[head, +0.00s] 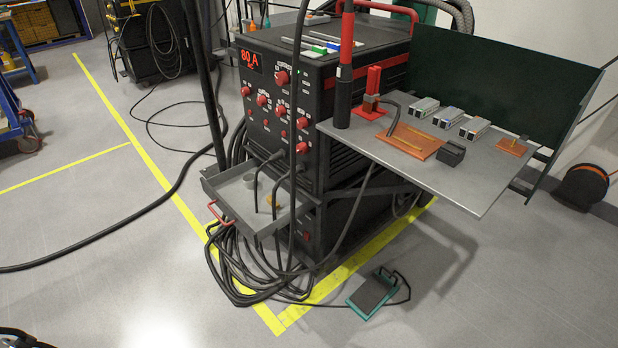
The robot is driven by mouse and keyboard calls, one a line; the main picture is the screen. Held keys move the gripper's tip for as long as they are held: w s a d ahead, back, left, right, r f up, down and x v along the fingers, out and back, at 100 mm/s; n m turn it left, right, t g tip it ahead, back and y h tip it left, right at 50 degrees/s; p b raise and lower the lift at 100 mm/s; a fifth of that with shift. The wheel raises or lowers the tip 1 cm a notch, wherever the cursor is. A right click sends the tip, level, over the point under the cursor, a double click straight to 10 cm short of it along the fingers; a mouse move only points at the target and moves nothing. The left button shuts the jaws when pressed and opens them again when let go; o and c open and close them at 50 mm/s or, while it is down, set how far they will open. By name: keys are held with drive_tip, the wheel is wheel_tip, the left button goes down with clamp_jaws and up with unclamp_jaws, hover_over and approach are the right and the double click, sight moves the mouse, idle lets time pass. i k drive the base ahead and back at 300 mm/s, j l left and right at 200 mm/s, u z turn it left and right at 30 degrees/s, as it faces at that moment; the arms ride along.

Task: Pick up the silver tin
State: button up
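My gripper is not in view.
The welding machine (322,75) has red knobs. A grey side table (482,182) holds orange plates and several small boxes. Cables (225,275) and a foot pedal (371,295) lie on the floor.

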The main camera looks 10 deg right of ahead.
sight(248, 179)
drive_tip(key=i+j+z, duration=0.15)
drive_tip(key=z, duration=0.2)
drive_tip(key=i+j+z, duration=0.1)
drive_tip(key=z, duration=0.25)
drive_tip(key=j+z, duration=0.35)
drive_tip(key=i+j+z, duration=0.1)
drive_tip(key=j+z, duration=0.2)
drive_tip(key=j, duration=0.15)
drive_tip(key=i+j+z, duration=0.1)
drive_tip(key=j+z, duration=0.2)
drive_tip(key=j, duration=0.2)
drive_tip(key=j+z, duration=0.25)
drive_tip(key=j, duration=1.65)
drive_tip(key=k+j, duration=0.1)
drive_tip(key=j, duration=0.85)
drive_tip(key=i, duration=0.45)
drive_tip(key=l+z, duration=0.05)
